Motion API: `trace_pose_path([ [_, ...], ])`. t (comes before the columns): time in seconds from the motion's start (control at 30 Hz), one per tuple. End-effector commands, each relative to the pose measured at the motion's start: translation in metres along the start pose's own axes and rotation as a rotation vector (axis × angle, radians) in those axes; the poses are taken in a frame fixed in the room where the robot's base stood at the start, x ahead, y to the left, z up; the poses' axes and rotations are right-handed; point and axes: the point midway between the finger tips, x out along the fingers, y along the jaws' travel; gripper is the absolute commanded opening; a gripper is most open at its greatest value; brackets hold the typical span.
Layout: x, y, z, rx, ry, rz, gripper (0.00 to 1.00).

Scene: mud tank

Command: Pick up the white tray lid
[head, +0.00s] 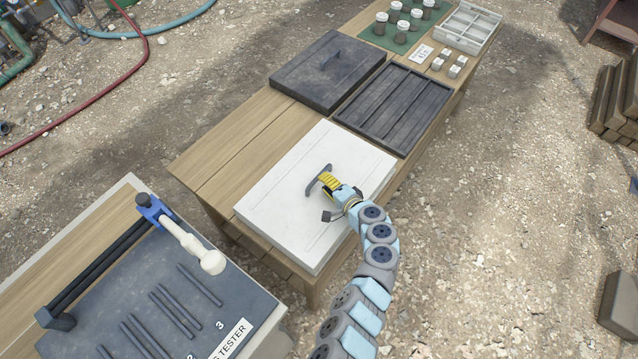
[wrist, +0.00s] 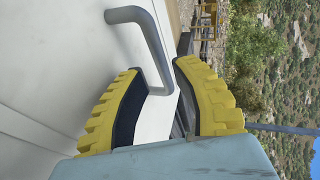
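The white tray lid (head: 290,190) lies flat on the wooden table in the head view, and its pale surface fills the left of the wrist view (wrist: 50,70). A grey bar handle (head: 313,188) stands up from its middle. My gripper (head: 325,181), with yellow ribbed fingers and dark pads, is at the handle. In the wrist view the fingers (wrist: 158,68) are apart, with one leg of the handle (wrist: 150,35) between their tips. I cannot tell whether either pad touches it. Whatever is under the lid is hidden.
A dark lid with a handle (head: 325,70) and a dark ribbed tray (head: 400,108) lie behind the white lid. Jars on a green mat (head: 400,42) and a divided tray (head: 468,28) are at the far end. A tester bench (head: 100,300) stands at front left.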

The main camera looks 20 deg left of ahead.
Motion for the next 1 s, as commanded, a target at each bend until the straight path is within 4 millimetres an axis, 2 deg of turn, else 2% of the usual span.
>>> trace_pose_path([
  [0.5,0.037,0.001,-0.001,0.0,-0.001,0.0,0.28],
  [0.93,0.042,0.0,-0.001,-0.001,0.0,0.002,0.29],
  [1.0,0.042,0.0,-0.001,-0.001,0.0,0.001,0.09],
])
